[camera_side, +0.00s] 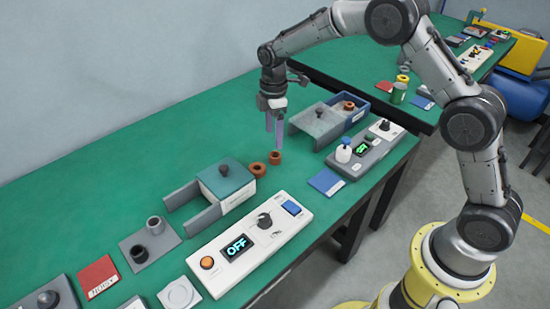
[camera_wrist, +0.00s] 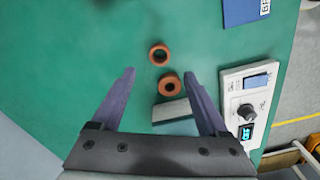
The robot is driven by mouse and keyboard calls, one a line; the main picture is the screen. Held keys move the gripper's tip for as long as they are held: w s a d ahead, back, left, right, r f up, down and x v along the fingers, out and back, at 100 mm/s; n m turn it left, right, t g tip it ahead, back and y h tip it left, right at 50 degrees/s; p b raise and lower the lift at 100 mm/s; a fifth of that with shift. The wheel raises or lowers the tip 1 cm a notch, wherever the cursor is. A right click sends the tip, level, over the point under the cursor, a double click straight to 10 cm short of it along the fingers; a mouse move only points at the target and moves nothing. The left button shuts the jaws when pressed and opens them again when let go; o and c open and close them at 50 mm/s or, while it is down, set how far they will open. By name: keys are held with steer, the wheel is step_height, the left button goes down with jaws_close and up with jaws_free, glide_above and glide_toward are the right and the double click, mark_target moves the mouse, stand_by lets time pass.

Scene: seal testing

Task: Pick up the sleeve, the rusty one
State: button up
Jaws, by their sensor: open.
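Two rusty orange-brown ring-shaped sleeves stand close together on the green table. The farther one (camera_side: 275,158) shows a wider hole in the wrist view (camera_wrist: 151,54). The other (camera_side: 258,169) lies beside the teal-topped box, and looks thicker-walled with a smaller hole in the wrist view (camera_wrist: 162,85). My gripper (camera_side: 274,142) is open and empty, pointing down above the rings. In the wrist view both rings appear between its spread fingers (camera_wrist: 163,73). It touches neither. A brown ring-like part (camera_side: 349,105) also sits in the blue-grey box.
The grey box with a teal top (camera_side: 226,179) stands just left of the rings. A white control panel (camera_side: 248,240) reading OFF lies in front. A blue-grey drawer box (camera_side: 356,114), another panel (camera_side: 366,151) and a blue card (camera_side: 326,182) are to the right. Green table behind is clear.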

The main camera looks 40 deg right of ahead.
mark_target(275, 152)
steer(key=f, duration=0.8)
steer(key=shift+d+f, duration=0.1)
steer(key=shift+d, duration=0.1)
steer(key=shift+c, duration=0.3)
jaws_close()
